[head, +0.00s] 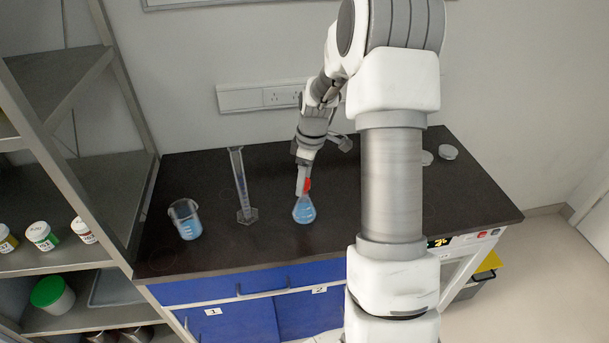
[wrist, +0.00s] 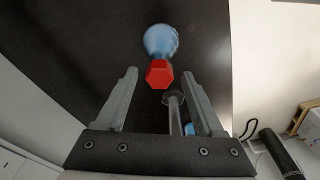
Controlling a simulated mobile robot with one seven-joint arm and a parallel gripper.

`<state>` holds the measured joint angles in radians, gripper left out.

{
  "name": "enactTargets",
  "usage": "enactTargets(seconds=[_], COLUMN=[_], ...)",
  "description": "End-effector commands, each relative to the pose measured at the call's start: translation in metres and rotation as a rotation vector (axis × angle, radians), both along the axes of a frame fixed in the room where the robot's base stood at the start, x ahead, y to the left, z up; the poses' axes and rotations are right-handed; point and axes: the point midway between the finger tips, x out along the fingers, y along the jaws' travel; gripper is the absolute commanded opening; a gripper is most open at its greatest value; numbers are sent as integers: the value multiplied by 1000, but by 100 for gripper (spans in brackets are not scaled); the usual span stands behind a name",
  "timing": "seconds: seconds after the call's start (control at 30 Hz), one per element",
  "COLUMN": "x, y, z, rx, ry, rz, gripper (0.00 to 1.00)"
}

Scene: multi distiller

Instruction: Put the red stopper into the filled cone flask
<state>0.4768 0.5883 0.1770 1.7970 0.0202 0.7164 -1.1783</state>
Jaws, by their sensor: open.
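The cone flask (head: 304,212) stands upright on the dark bench and holds blue liquid; it also shows at the top of the wrist view (wrist: 160,39). The red stopper (head: 307,185) is at the flask's mouth, and in the wrist view its red hexagonal top (wrist: 159,73) covers the neck. I cannot tell how deep it sits. My gripper (head: 303,188) is over the flask, pointing down. In the wrist view its two fingers (wrist: 160,76) are apart, one on each side of the stopper, with gaps visible and no contact seen.
A tall measuring cylinder (head: 241,185) stands left of the flask, and a beaker of blue liquid (head: 187,222) is farther left. Small round dishes (head: 447,152) lie at the back right. A shelf rack with jars (head: 42,236) borders the bench on the left.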

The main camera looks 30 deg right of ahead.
Motion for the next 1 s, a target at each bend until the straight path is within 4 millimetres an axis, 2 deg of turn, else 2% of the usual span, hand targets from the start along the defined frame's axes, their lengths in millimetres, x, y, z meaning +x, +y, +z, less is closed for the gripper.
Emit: enactTargets(seconds=[0.17, 0.27, 0.6, 0.8, 1.0], x=[0, -2, -8, -12, -14], y=[-1, -3, -11, -14, -16], z=[13, 31, 114, 152, 170], rx=[-1, -2, -3, -1, -1], ry=[-3, -5, -6, -3, -1], rz=[0, -1, -1, 0, 0], gripper=[70, 70, 70, 70, 70])
